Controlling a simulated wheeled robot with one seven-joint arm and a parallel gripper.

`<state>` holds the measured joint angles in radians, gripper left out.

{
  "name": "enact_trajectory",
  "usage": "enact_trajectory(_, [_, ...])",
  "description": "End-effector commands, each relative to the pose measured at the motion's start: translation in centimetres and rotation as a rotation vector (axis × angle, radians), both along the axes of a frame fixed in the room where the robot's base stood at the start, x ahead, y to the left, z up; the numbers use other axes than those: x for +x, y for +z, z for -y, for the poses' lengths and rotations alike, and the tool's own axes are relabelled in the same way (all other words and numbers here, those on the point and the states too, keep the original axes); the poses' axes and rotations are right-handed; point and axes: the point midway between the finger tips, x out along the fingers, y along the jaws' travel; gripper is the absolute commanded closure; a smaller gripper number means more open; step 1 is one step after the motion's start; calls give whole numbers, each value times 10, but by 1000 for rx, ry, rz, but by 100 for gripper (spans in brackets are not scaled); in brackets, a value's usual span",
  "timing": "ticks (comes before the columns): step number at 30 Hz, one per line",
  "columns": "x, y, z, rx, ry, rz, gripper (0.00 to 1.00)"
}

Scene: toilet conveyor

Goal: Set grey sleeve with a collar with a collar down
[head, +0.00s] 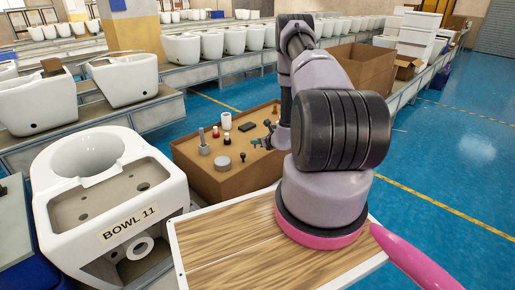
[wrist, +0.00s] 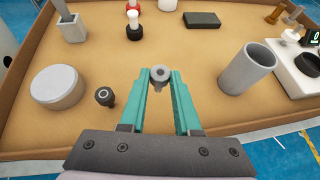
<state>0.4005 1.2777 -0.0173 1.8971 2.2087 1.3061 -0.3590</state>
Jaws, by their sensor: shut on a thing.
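My gripper (wrist: 160,80) is over the brown tray, its two teal fingers closed in on a small grey sleeve with a collar (wrist: 160,76). The sleeve's round collar faces up between the fingertips, with a dark hole in its middle. Its lower part shows just below the collar; I cannot tell whether it touches the tray floor. In the head view my gripper (head: 259,142) is small above the tray's right part, and the sleeve is too small to make out. The brown tray (head: 215,187) has low walls.
Around my gripper stand a grey round block (wrist: 57,88), a black knob-like part (wrist: 104,96), a grey open cylinder (wrist: 247,68), a black block (wrist: 202,20) and a square-based post (wrist: 71,27). Bare tray floor (wrist: 185,50) lies beyond the fingertips. A toilet bowl (head: 100,190) stands left.

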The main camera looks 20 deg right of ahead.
Motion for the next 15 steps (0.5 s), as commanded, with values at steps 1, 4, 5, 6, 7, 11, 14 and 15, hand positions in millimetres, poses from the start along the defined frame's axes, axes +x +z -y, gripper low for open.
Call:
enact_trajectory(1, [-1, -7, 0, 1, -1, -2, 100])
enact_trajectory(4, [-1, -23, 0, 3, -1, -3, 100])
enact_trajectory(5, [-1, -27, 0, 2, -1, -2, 100])
enact_trajectory(6, [-1, -33, 0, 2, -1, -2, 100])
enact_trajectory(7, [-1, -36, 0, 2, -1, -2, 100])
enact_trajectory(11, [0, -37, 0, 1, 0, 0, 100])
enact_trajectory(14, [0, -37, 0, 1, 0, 0, 100])
enact_trajectory(15, [0, -37, 0, 1, 0, 0, 100])
